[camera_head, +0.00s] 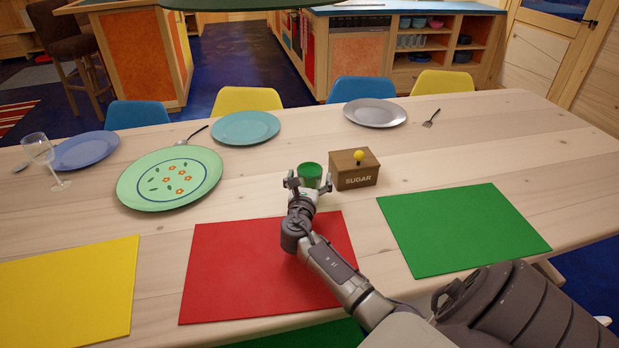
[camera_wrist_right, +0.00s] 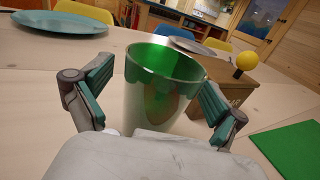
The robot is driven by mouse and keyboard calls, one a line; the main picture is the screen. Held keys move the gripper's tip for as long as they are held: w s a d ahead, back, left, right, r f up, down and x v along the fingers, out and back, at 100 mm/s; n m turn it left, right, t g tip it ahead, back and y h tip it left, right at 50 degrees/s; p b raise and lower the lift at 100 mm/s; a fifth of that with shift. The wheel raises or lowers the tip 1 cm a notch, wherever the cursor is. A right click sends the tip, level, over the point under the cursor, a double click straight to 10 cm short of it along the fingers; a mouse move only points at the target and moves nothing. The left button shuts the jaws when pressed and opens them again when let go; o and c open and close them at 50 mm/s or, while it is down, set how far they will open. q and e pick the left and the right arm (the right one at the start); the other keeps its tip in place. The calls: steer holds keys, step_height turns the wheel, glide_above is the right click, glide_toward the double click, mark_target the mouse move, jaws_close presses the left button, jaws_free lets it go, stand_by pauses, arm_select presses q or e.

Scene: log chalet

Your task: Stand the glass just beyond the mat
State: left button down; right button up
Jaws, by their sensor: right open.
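A green-tinted glass (camera_head: 310,172) stands upright on the table, just beyond the far edge of the red mat (camera_head: 235,275). It also shows in the right wrist view (camera_wrist_right: 162,95), large, with its open rim up. My right gripper (camera_head: 308,185) is open, with one finger on each side of the glass; in the wrist view its green-padded fingertips (camera_wrist_right: 157,92) flank the glass. A gap shows on the left; on the right I cannot tell whether the pad touches. The glass's foot is hidden by my gripper. My left gripper is not in view.
A brown sugar box (camera_head: 354,177) with a yellow knob stands close right of the glass. A green mat (camera_head: 462,230) lies at right, a yellow mat (camera_head: 65,290) at left. A green flowered plate (camera_head: 170,178) and a wine glass (camera_head: 42,155) are left. Bare table lies beyond the glass.

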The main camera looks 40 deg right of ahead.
steer(key=p+v, duration=0.2)
steer(key=v, duration=0.3)
steer(key=p+v, duration=0.2)
steer(key=v, duration=0.3)
steer(key=shift+s+a+r, duration=0.15)
steer(key=shift+a+r, duration=0.05)
steer(key=shift+p+v, duration=0.3)
steer(key=shift+v, duration=0.45)
steer(key=shift+f, duration=0.1)
